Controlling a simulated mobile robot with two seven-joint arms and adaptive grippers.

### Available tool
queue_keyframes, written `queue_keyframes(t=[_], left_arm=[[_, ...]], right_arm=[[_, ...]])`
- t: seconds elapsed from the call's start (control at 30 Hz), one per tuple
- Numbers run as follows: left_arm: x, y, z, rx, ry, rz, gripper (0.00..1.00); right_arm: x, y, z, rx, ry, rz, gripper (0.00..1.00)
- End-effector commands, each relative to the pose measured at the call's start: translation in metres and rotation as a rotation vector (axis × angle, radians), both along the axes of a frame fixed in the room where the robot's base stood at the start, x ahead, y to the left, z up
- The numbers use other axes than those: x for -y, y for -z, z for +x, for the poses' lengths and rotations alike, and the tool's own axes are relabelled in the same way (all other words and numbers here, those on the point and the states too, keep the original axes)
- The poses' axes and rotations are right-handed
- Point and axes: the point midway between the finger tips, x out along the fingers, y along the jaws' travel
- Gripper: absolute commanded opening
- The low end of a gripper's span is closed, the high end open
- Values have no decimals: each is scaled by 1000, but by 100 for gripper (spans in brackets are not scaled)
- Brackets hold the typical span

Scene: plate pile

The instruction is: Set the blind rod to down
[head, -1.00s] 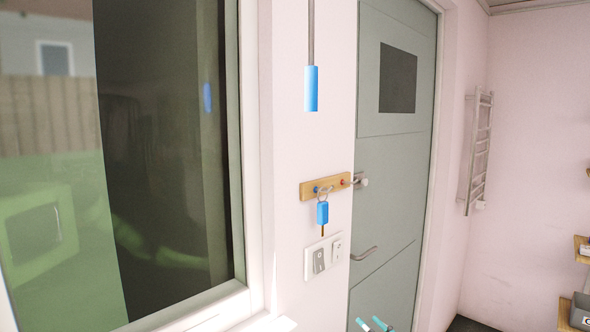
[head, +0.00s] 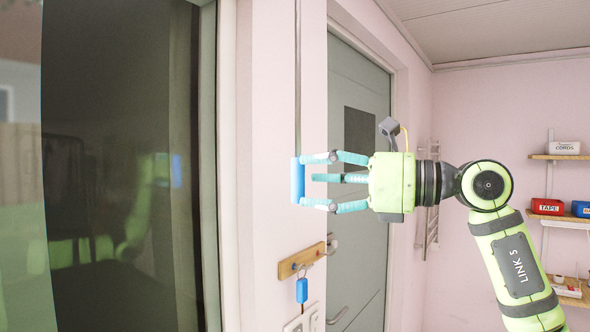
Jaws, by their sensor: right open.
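The blind rod (head: 298,90) is a thin grey rod that hangs beside the window, with a blue handle (head: 297,181) at its lower end. My right gripper (head: 312,181) comes in from the right with its teal fingers spread open. Its fingertips are at the blue handle's right side, overlapping or very near its edge. I cannot tell whether they touch it. My left gripper is not in view.
A wooden key rack (head: 301,260) with a blue-tagged key (head: 302,291) is on the wall below the handle. Light switches (head: 302,320) are under it. A grey-green door (head: 360,240) stands behind my gripper. Shelves (head: 561,222) with boxes are at right.

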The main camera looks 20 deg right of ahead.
Motion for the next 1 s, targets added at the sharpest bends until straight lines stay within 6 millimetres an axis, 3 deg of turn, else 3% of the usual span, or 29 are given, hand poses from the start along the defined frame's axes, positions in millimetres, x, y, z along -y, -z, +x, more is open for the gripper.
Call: queue_keyframes(t=[0.03, 0.23, 0.57, 0.67, 0.7, 0.73, 1.0], left_arm=[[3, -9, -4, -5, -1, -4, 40], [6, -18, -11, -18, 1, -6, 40], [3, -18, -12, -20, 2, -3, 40], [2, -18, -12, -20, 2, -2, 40], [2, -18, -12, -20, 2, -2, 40], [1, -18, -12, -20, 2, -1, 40], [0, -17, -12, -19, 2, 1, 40]], right_arm=[[-8, -4, 5, -2, -3, 0, 56], [-26, -2, 19, -1, -3, 2, 56], [-30, 0, 22, 0, -1, 3, 56], [-30, 0, 22, -1, -2, 3, 24], [-30, 0, 22, -1, -2, 3, 8], [-30, 0, 22, -1, -1, 3, 0], [-29, 3, 23, -1, -1, 3, 0]])
